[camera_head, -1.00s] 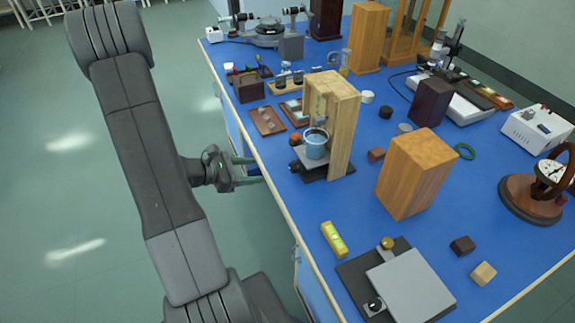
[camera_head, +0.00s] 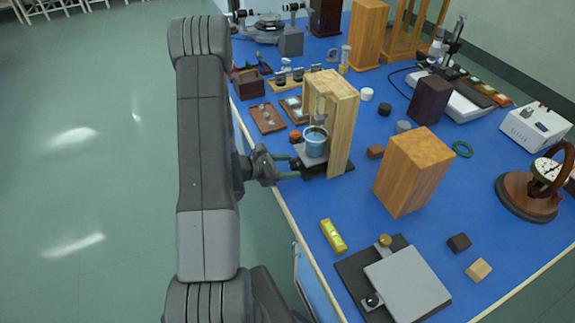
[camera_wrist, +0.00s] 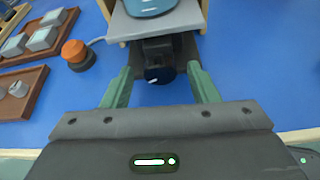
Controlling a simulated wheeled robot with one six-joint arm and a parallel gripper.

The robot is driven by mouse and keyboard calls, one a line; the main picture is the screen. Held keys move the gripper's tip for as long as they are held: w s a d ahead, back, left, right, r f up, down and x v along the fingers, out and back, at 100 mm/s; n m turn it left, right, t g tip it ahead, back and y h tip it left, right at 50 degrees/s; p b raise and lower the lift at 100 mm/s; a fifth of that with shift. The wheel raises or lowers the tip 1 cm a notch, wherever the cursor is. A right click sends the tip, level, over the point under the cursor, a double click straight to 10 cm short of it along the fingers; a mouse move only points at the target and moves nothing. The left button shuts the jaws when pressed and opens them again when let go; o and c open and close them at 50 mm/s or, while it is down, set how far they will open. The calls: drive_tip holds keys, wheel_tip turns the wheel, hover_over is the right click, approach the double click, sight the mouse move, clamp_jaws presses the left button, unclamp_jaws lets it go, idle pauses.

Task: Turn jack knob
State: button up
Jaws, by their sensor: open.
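The jack knob is a dark round knob (camera_wrist: 160,75) with a small white mark, on the front of the jack under its grey platform (camera_wrist: 155,22). In the wrist view my gripper (camera_wrist: 160,82) is open, with one green finger on each side of the knob and a gap visible on both sides. In the head view my gripper (camera_head: 290,168) reaches in from the left over the bench edge to the jack, and hides the knob there. A blue cup (camera_head: 315,143) stands on the jack platform inside a wooden frame (camera_head: 343,115).
An orange knob-like object (camera_wrist: 75,52) on a dark base sits left of the jack. Wooden trays (camera_head: 267,118) lie behind it. A yellow level (camera_head: 333,236) and a second jack (camera_head: 405,284) are nearer on the blue bench (camera_head: 300,215). A wooden block (camera_head: 412,170) stands to the right.

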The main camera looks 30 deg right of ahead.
drive_tip(key=shift+d, duration=0.1)
drive_tip(key=shift+c, duration=0.4)
drive_tip(key=c, duration=0.9)
drive_tip(key=shift+w+n+g, duration=0.15)
drive_tip(key=shift+n+g, duration=0.65)
drive_tip(key=shift+n, duration=0.4)
drive_tip(key=shift+n+g, duration=1)
drive_tip(key=shift+n, duration=0.4)
drive_tip(key=o, duration=1)
